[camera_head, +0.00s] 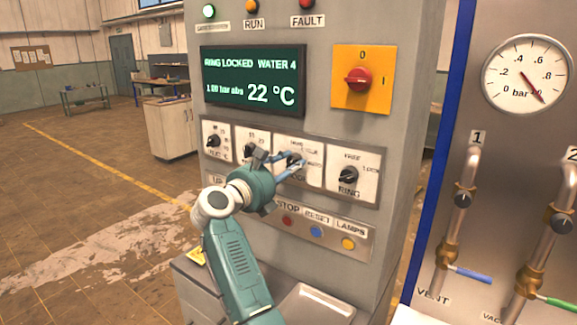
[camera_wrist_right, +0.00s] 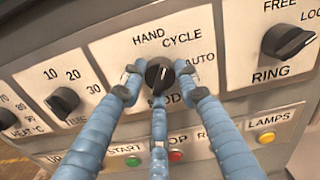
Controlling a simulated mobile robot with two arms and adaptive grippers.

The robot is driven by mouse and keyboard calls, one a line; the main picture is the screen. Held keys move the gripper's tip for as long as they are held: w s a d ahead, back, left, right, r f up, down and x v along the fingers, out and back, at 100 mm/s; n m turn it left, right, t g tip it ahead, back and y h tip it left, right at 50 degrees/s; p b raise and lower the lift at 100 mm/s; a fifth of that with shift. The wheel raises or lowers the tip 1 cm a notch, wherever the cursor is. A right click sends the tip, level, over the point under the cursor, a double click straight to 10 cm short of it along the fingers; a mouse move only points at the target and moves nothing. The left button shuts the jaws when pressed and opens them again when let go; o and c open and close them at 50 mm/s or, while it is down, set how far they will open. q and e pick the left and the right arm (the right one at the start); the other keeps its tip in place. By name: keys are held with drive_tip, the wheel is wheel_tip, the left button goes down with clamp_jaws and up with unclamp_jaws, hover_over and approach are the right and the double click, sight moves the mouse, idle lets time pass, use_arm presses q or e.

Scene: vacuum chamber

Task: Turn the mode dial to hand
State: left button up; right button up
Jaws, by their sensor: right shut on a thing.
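The mode dial (camera_wrist_right: 160,74) is a round black knob on a white plate in the right wrist view, with HAND to its upper left, CYCLE above it and AUTO to its right. My right gripper (camera_wrist_right: 158,84) is shut on it, with blue fingers at its left, right and lower sides. A pale mark shows on the knob, but I cannot tell surely which label it points to. In the head view the right gripper (camera_head: 291,163) reaches the panel, and its fingers partly cover the mode dial (camera_head: 296,159). My left gripper is not in view.
The ring dial (camera_head: 348,175) is right of the mode dial, the time dial (camera_wrist_right: 63,101) left of it. Coloured buttons, including a blue one (camera_head: 316,231), sit below. A red switch (camera_head: 358,80) and a screen (camera_head: 252,78) reading RING LOCKED are above.

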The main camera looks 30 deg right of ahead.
drive_tip(key=n, duration=0.2)
drive_tip(key=shift+f+n, duration=0.15)
drive_tip(key=shift+n, duration=0.15)
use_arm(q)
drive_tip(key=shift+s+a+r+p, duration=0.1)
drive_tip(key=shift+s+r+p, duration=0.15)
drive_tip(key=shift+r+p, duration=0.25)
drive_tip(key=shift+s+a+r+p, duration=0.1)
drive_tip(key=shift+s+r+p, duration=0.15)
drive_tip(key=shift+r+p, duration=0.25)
use_arm(e)
drive_tip(key=shift+d+n, duration=0.1)
drive_tip(key=shift+n, duration=1.9)
drive_tip(key=shift+s, duration=0.1)
drive_tip(key=o, duration=1.2)
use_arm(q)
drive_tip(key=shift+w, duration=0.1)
use_arm(e)
drive_tip(key=shift+d, duration=0.1)
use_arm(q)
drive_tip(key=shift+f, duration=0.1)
